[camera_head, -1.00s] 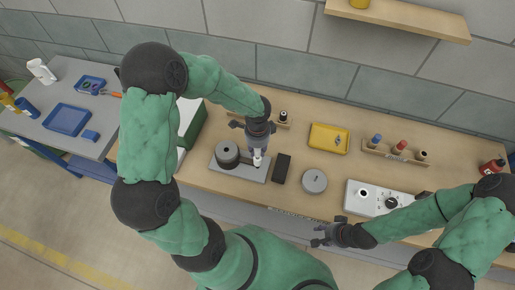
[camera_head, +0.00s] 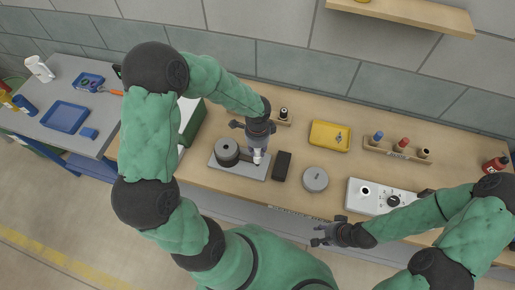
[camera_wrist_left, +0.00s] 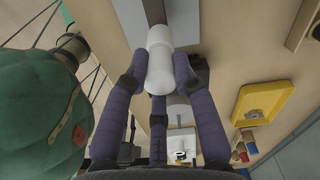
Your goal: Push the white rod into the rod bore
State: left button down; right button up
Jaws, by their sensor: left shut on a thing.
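My left gripper (camera_head: 259,150) is shut on the white rod (camera_head: 257,157), which points down over the right part of a grey base plate (camera_head: 250,171). In the left wrist view the white rod (camera_wrist_left: 160,60) sits between the purple fingers, its far end by a grey strip. A dark round block (camera_head: 227,152) with a hole in its top stands on the plate's left part. The rod bore cannot be made out for sure, nor whether the rod's tip touches anything. My right gripper (camera_head: 322,235) looks open and empty at the bench's front edge.
A black block (camera_head: 282,166) lies just right of the plate, then a grey round piece (camera_head: 315,180). A yellow tray (camera_head: 330,137), a wooden rack (camera_head: 397,149) and a white panel with a knob (camera_head: 378,197) are further right.

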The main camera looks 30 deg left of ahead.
pick_arm(q)
jog(key=shift+f, duration=0.3)
jog(key=c, duration=0.9)
grip_release()
jog(key=shift+r, duration=0.1)
notch_tip(320, 180, up, 12)
jog(key=shift+f, duration=0.1)
